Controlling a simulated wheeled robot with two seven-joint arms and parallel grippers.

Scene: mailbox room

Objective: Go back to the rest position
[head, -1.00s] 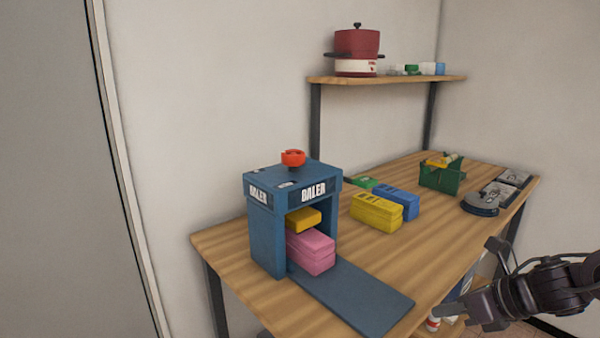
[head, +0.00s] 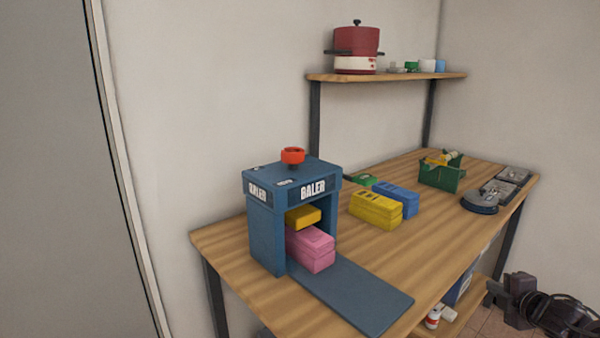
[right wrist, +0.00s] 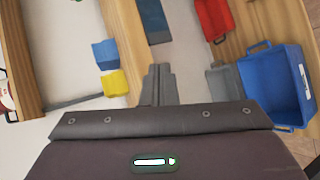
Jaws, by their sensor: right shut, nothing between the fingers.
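My right gripper (head: 497,292) is at the lower right of the head view, low beside the right end of the workbench (head: 225,243). It is shut and empty, apart from everything on the bench top. Its closed fingers (right wrist: 158,84) show in the middle of the right wrist view. My left gripper is not in view. On the bench stands a blue baler (head: 268,240) with a red knob (head: 292,156) on top, a yellow block (head: 303,217) inside and a pink stack (head: 311,250) below it.
Yellow (head: 376,209) and blue (head: 397,198) stacks, a green box (head: 440,178) and a dark round device (head: 480,203) are on the bench. A wall shelf (head: 395,78) holds a red pot (head: 356,47). The right wrist view shows a blue bin (right wrist: 275,85) and red bin (right wrist: 214,18).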

